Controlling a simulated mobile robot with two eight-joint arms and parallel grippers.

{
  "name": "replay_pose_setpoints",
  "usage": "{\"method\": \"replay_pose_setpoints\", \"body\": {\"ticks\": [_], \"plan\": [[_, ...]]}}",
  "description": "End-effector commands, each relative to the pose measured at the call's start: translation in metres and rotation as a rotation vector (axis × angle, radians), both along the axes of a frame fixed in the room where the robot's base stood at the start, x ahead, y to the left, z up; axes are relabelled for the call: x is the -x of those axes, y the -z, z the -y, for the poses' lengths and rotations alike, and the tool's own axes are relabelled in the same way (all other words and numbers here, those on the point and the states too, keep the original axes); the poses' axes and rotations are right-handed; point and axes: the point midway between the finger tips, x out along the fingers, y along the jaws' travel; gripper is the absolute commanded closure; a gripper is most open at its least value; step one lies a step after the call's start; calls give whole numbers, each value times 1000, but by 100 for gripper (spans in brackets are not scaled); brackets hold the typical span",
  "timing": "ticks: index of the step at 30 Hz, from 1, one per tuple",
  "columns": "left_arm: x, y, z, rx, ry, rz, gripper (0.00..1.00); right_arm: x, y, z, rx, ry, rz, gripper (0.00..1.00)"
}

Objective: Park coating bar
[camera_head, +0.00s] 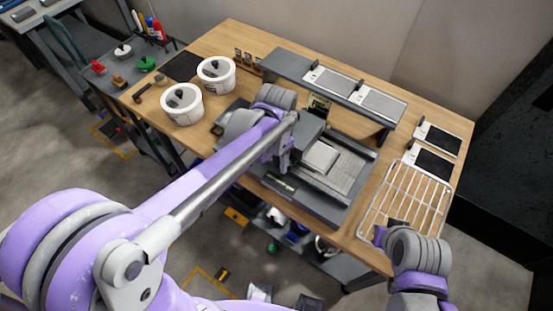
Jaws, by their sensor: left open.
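A grey flat-bed coating machine (350,172) stands at the middle of the wooden table, with a lighter block (320,157) on its bed. My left gripper (284,160) is open over the machine's left part, and my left arm hides much of that side. I cannot make out a separate coating bar; it may be hidden by the arm or too small to tell. My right gripper (394,228) is at the lower right by the wire rack (409,196); its fingers are mostly hidden by its wrist.
A raised grey shelf (287,65) with light panels (380,103) runs along the back. Dark panels (437,140) lie at the right. A side cart (122,66) holds small coloured items. Bare wood shows between the tubs and shelf.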

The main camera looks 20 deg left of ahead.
Motion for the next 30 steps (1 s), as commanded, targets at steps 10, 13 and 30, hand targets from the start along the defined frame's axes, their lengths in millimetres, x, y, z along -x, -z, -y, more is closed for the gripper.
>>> {"method": "replay_pose_setpoints", "body": {"ticks": [10,13,30], "plan": [[0,1,0,0,0,0,54,0,0,0,0,0,0,100],[0,1,0,0,0,0,72,0,0,0,0,0,0,100],[0,1,0,0,0,0,100,0,0,0,0,0,0,100]]}}
